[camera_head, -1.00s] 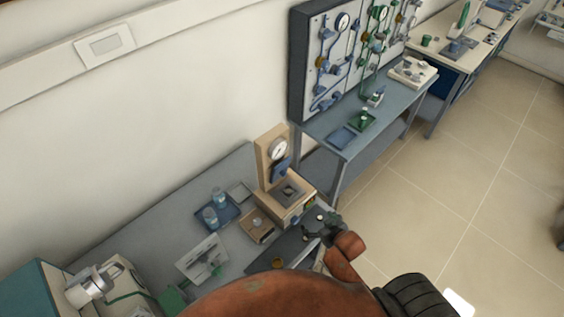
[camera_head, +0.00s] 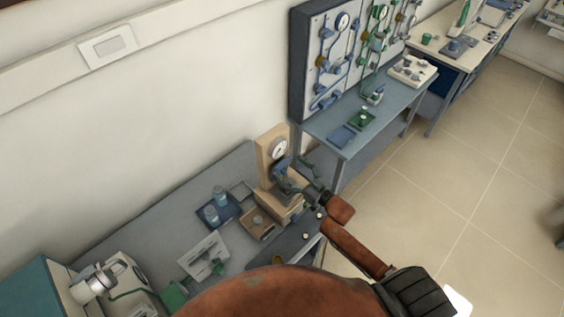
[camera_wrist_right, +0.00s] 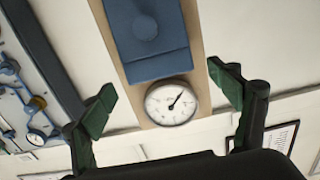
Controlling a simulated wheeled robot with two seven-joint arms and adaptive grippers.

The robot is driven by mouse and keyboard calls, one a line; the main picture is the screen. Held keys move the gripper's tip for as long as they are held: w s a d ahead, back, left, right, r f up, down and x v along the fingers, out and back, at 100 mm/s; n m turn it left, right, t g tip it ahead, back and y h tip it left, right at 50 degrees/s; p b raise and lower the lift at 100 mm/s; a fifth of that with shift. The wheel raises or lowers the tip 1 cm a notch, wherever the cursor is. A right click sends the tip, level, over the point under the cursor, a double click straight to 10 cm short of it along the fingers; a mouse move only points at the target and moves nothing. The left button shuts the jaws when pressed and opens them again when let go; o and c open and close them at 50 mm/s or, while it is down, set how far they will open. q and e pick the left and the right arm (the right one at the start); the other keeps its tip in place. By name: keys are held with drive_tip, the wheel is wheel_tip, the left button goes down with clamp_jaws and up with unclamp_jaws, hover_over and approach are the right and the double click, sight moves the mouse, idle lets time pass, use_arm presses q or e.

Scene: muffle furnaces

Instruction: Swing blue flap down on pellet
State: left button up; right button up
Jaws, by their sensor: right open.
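The blue flap (camera_head: 281,162) hangs on the front of a tan upright press (camera_head: 263,150), under its round white gauge (camera_head: 278,147). In the right wrist view the blue flap (camera_wrist_right: 146,40) fills the upper middle, and the gauge (camera_wrist_right: 171,103) shows below it. My right gripper (camera_head: 284,182) is in front of the press, close to the flap. In the wrist view its green-padded fingers (camera_wrist_right: 166,95) are spread wide with nothing between them. I cannot tell whether they touch the flap. The pellet is not visible; my gripper covers the press bed. My left gripper is not in view.
A tan box (camera_head: 257,222) and a blue tray (camera_head: 222,212) with two glass jars stand left of the press. A white sheet (camera_head: 203,255) lies nearer. A blue-grey bench (camera_head: 385,112) with a gauge panel (camera_head: 330,55) stands behind at right. The floor at right is clear.

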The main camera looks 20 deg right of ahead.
sight(284, 164)
drive_tip(key=shift+x, duration=1.95)
drive_tip(key=shift+c, duration=0.5)
drive_tip(key=c, duration=1.6)
